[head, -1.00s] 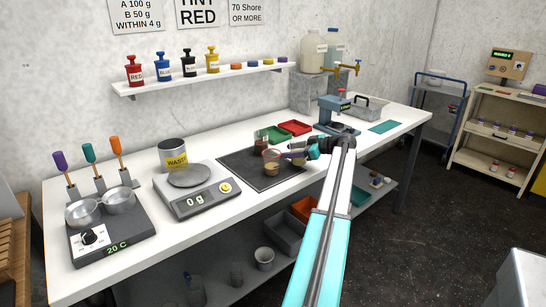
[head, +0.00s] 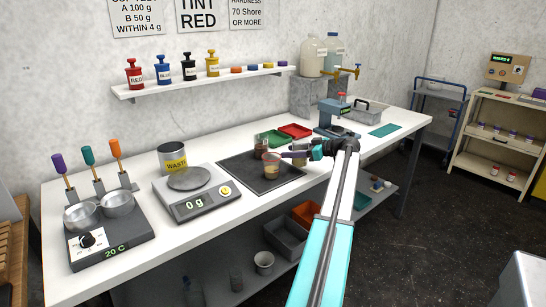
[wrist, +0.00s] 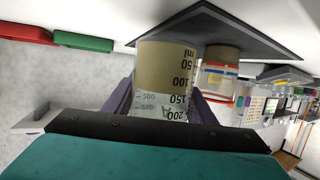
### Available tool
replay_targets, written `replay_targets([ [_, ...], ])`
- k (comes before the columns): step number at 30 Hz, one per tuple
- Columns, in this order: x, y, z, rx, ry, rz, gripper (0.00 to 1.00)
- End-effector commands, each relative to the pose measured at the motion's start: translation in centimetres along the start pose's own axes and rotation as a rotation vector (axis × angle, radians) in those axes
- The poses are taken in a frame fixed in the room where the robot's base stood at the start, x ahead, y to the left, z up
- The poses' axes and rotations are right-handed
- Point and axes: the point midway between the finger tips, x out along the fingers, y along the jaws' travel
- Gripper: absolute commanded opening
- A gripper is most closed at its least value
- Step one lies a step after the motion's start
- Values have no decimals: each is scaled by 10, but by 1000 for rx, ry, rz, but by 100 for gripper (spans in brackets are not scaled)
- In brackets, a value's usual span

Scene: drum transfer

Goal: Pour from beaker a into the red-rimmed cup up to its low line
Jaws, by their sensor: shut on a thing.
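Beaker a (wrist: 165,75) is clear with black ml marks and beige liquid inside. My gripper (wrist: 162,108) is shut on its upper part, with a purple finger on each side. The beaker looks upright, because its liquid level runs along the marks, and the wrist picture is upside down. The red-rimmed cup (wrist: 218,78) stands just beyond it on the dark mat, with beige contents and coloured lines on its wall. In the head view the cup (head: 271,167) is left of my gripper (head: 291,155). No stream between beaker and cup is visible.
The dark mat (head: 242,178) lies on the white bench. Green (head: 270,139) and red (head: 295,131) trays lie farther back. The scale (head: 195,205), reading 0 g, and waste can (head: 172,158) are to the left.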

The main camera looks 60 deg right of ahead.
Motion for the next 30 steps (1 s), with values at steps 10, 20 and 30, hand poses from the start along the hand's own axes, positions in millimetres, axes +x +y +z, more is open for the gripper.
replay_targets([
  [10, -10, 0, -32, -2, 1, 1, 21],
  [20, -14, 0, -47, 0, 0, 0, 21],
  [30, -14, 0, -47, -1, 1, 0, 21],
])
